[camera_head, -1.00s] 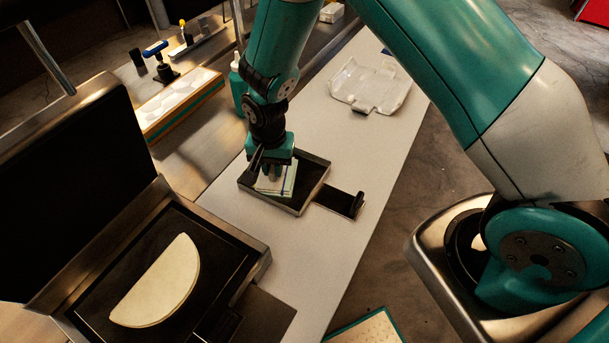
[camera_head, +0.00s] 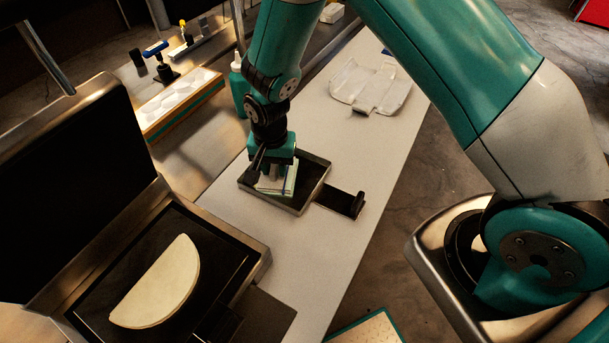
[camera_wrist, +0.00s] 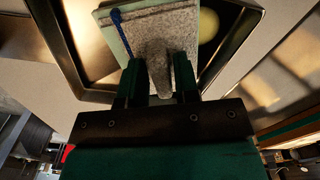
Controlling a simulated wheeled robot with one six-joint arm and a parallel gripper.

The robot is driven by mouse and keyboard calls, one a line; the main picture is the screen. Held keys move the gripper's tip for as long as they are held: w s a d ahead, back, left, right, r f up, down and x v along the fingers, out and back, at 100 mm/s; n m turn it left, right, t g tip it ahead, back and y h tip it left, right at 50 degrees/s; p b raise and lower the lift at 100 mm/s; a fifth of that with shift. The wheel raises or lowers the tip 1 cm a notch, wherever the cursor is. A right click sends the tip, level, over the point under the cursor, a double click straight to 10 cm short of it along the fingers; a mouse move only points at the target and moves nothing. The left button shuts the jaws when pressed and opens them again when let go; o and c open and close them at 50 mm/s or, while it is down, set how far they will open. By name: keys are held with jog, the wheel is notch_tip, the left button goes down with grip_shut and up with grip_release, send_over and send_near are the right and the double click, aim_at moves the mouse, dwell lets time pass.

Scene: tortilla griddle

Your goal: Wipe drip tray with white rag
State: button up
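The drip tray (camera_head: 318,184) is a dark rectangular pan with a metal rim, lying on the pale counter; its rim (camera_wrist: 62,55) and shiny floor also fill the upper wrist view. The white rag (camera_head: 284,186) lies inside the tray as a folded pad with a blue stripe and green edge. In the wrist view the rag (camera_wrist: 185,20) has a raised grey-white fold between the fingers. My gripper (camera_head: 271,169) points down over the tray's left half, shut on that fold; its fingers (camera_wrist: 160,76) hide part of the rag. The rag's underside is hidden.
A griddle (camera_head: 232,255) with a raised lid and a folded tortilla (camera_head: 160,285) stands at front left. A black handle (camera_head: 340,200) extends right from the tray. Counter right of the tray is free.

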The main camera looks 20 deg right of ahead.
jog(key=shift+f, duration=0.25)
grip_shut()
jog(key=shift+r+p, duration=1.65)
jog(key=shift+r, duration=0.9)
